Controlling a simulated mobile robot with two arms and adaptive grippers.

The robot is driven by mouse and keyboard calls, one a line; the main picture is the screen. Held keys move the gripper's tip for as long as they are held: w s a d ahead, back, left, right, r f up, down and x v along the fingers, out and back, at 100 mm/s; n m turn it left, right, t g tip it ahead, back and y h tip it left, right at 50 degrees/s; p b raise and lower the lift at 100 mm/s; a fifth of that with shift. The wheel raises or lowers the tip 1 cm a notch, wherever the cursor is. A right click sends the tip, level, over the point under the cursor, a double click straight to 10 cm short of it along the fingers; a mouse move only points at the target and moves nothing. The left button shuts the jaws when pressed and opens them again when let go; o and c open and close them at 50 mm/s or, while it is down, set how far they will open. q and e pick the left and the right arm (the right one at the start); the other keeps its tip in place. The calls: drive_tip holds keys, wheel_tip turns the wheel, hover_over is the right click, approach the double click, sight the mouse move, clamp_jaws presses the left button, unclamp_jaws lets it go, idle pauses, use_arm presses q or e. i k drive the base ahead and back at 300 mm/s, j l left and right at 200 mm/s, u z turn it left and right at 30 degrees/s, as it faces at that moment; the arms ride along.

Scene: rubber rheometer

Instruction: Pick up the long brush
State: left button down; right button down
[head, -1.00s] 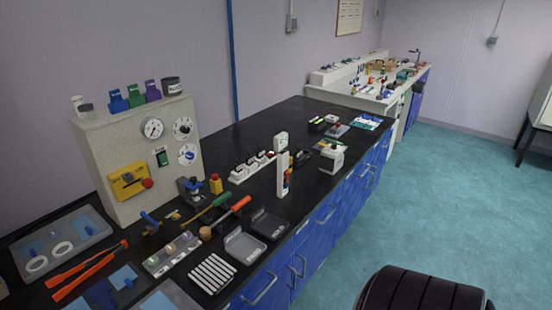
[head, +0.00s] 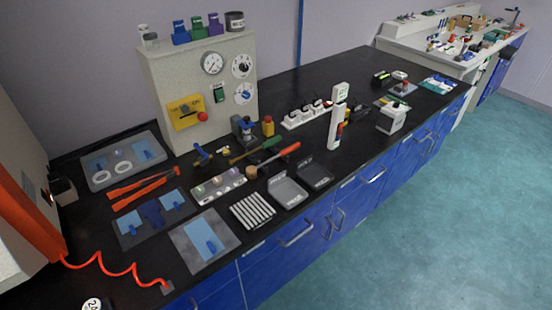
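Two long-handled tools lie side by side on the black bench, in front of the grey instrument box. One is a green-handled tool (head: 268,144) with a thin brownish far part at its left end. The other is a red-handled tool (head: 288,150) with a round tan end at its left. Either may be the long brush; bristles are too small to make out. Neither of my grippers is in view.
The grey instrument box (head: 203,95) with dials stands behind the tools. A sample tray (head: 218,186), shallow grey pan (head: 287,190), dark pan (head: 316,175) and white slotted rack (head: 253,210) lie in front. Red tongs (head: 145,187) lie left. A white upright device (head: 337,118) stands right.

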sight(251, 171)
drive_tip(key=i+l, duration=0.4)
drive_tip(key=i+l+u, duration=0.1)
drive_tip(key=i+l, duration=0.25)
drive_tip(key=l, duration=0.2)
drive_tip(key=i+l, duration=0.4)
drive_tip(key=l+u, duration=0.05)
drive_tip(key=l, duration=0.05)
